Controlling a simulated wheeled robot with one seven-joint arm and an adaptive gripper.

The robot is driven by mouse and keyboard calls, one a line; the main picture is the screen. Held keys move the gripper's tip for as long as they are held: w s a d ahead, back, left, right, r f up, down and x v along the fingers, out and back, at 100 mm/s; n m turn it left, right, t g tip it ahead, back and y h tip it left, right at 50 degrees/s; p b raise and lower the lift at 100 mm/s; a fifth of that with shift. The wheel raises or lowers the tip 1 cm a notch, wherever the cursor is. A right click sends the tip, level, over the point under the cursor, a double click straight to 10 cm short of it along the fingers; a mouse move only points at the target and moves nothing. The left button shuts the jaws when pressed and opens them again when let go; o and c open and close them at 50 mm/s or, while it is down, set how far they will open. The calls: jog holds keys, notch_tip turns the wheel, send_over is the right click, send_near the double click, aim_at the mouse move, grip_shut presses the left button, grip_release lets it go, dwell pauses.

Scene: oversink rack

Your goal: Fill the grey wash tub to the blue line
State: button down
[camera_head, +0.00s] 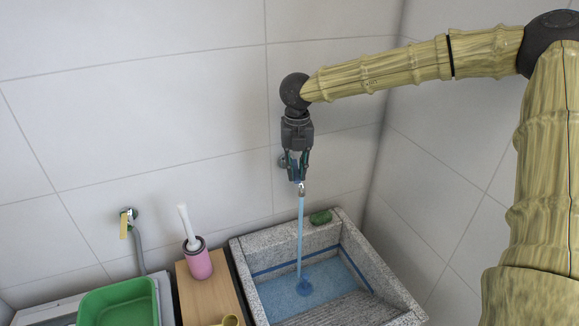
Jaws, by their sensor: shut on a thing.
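The grey wash tub (395,286) is a speckled stone basin in the corner, with a ribbed slope at its front. A blue line (277,267) runs around its inner walls. Pale blue water (322,276) covers the tub's floor, its surface a little below the line at the back wall. A stream of water (300,230) falls from the tap's spout (301,188) into the tub. My gripper (297,177) points down, shut on the tap on the back wall. Its fingers hide most of the tap and its handle.
A green object (320,217) lies on the tub's back rim. Left of the tub, a wooden stand (212,297) holds a pink pot (198,262) with a white-handled brush and a yellowish cup (231,321). A green basin (118,303) and another wall tap (127,217) with a hose are farther left.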

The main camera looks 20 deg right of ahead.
jog(key=shift+s+f, duration=0.15)
jog(key=shift+f, duration=0.1)
jog(key=c, duration=1.4)
grip_release()
jog(key=shift+d, duration=0.1)
jog(key=shift+o, duration=0.2)
jog(key=shift+r, duration=0.2)
jog(key=shift+r, duration=0.25)
notch_tip(320, 180, up, 11)
jog(key=shift+r, duration=0.15)
